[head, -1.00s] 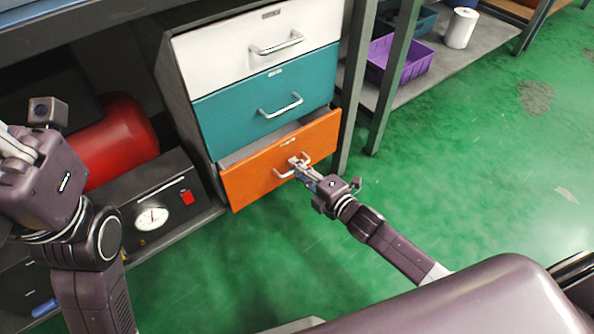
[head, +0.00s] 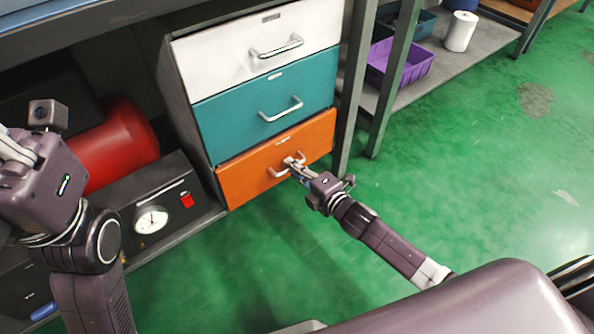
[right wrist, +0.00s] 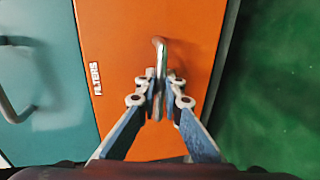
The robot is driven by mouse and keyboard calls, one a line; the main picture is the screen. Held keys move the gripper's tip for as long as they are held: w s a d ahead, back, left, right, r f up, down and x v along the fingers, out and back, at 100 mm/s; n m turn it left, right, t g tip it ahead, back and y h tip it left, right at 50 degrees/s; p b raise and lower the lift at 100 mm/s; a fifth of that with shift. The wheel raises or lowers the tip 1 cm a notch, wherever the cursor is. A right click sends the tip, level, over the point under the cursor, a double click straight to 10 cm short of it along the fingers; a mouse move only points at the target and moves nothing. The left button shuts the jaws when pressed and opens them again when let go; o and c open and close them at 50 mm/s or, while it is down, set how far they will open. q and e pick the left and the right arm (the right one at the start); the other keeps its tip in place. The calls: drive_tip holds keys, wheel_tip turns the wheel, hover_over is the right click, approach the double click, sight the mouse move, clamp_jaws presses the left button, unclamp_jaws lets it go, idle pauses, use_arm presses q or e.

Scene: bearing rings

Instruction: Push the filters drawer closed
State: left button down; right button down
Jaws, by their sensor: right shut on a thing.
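The filters drawer (head: 240,182) is the orange bottom drawer of the cabinet, and its front now looks flush or nearly flush with the drawers above. In the right wrist view its label reads FILTERS, on the orange front (right wrist: 115,25). My right gripper (head: 291,165) is shut on the drawer's metal handle (right wrist: 160,45), with the fingers around the bar in the right wrist view (right wrist: 160,92). My left gripper (head: 14,150) is at the left edge of the head view, away from the cabinet and partly cut off, so its jaws cannot be judged.
A teal drawer (head: 235,112) and a white drawer (head: 220,50) above are shut. A red cylinder (head: 115,145) and a unit with a round gauge (head: 151,219) stand left of the cabinet. A table leg (head: 395,80) stands to the right. Green floor is clear in front.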

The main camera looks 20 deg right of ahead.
drive_tip(key=shift+w+a+r, duration=0.1)
drive_tip(key=shift+w+a, duration=0.05)
drive_tip(key=shift+w, duration=0.35)
drive_tip(key=shift+w+a, duration=0.15)
drive_tip(key=shift+w, duration=0.35)
drive_tip(key=c, duration=2.3)
unclamp_jaws()
drive_tip(key=shift+a, duration=0.1)
drive_tip(key=shift+c, duration=0.2)
drive_tip(key=v, duration=1.2)
